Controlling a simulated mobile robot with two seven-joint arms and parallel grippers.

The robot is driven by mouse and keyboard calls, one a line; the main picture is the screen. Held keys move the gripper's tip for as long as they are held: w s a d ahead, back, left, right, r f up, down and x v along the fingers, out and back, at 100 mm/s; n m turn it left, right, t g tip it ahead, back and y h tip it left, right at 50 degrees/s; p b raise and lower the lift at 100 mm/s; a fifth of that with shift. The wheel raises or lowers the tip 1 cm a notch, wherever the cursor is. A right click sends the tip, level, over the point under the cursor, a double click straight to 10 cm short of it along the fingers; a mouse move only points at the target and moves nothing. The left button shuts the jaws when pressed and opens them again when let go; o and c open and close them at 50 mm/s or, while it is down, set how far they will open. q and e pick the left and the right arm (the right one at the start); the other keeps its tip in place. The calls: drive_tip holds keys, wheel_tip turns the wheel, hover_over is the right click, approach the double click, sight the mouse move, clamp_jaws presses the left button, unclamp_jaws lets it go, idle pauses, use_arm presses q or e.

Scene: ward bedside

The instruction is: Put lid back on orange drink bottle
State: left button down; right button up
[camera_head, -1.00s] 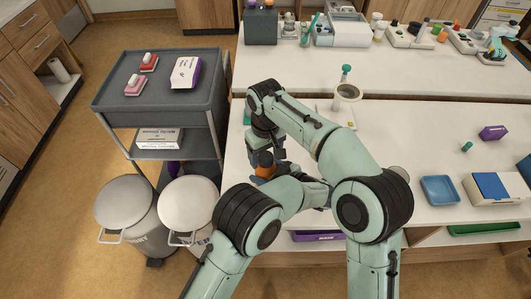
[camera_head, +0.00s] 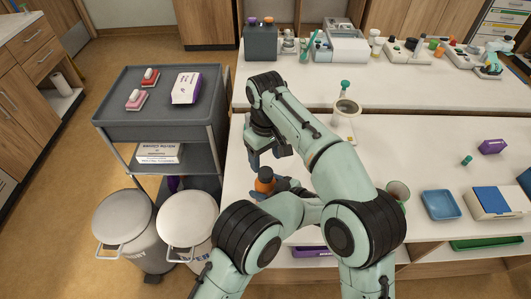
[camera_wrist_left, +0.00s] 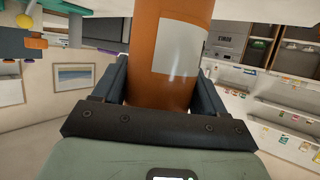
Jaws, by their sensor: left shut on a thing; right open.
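The orange drink bottle (camera_head: 265,186) stands about upright at the front left of the white bench, with a dark top. I cannot tell for sure whether that dark top is the lid or the open mouth. My left gripper (camera_head: 280,186) is shut on the bottle's side. The left wrist view shows the orange bottle body (camera_wrist_left: 168,60) with a pale label between both fingers; its top is out of frame. My right gripper (camera_head: 264,156) is open, pointing down just above and slightly behind the bottle, with nothing visible held in it. No separate lid is seen.
A blue tray (camera_head: 440,204) lies at the right. My arms cover part of the bench.

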sight(265, 172)
drive_tip(key=shift+a+r+n, duration=0.1)
drive_tip(key=shift+r+n, duration=0.6)
drive_tip(key=shift+r, duration=0.4)
drive_tip(key=shift+f, duration=4.05)
drive_tip(key=c, duration=1.1)
drive_tip(key=o, duration=1.3)
drive_tip(key=shift+c, duration=0.2)
drive_tip(key=shift+r, duration=0.15)
